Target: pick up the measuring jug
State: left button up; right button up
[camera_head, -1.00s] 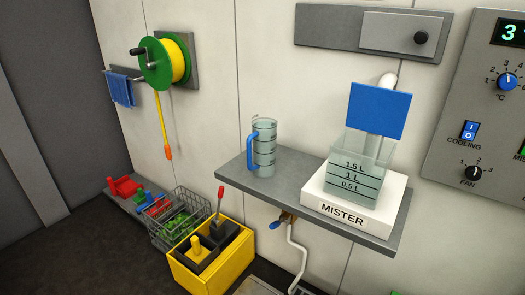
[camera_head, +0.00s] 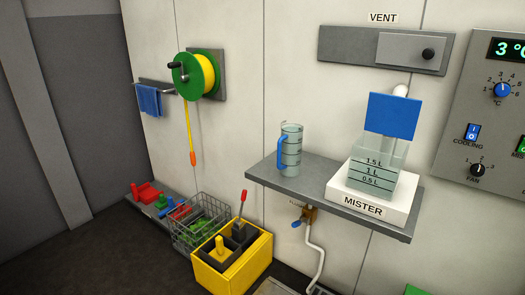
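The measuring jug (camera_head: 292,151) is a clear, upright cylinder with dark level marks and a blue handle on its left side. It stands near the left end of the grey wall shelf (camera_head: 310,196), apart from the mister to its right. Nothing covers it. I cannot tell whether it holds liquid. Neither of my grippers shows in the head view.
The mister (camera_head: 362,207) with its marked tank and blue panel takes up the shelf's right part. A tap (camera_head: 308,215) and pipe are under the shelf. A yellow box (camera_head: 232,276), wire basket (camera_head: 218,236) and hose reel (camera_head: 195,75) are to the left.

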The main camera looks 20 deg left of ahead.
aim_at(290, 144)
jog(key=u, duration=0.35)
jog(key=i, duration=0.95)
jog(key=z, duration=0.15)
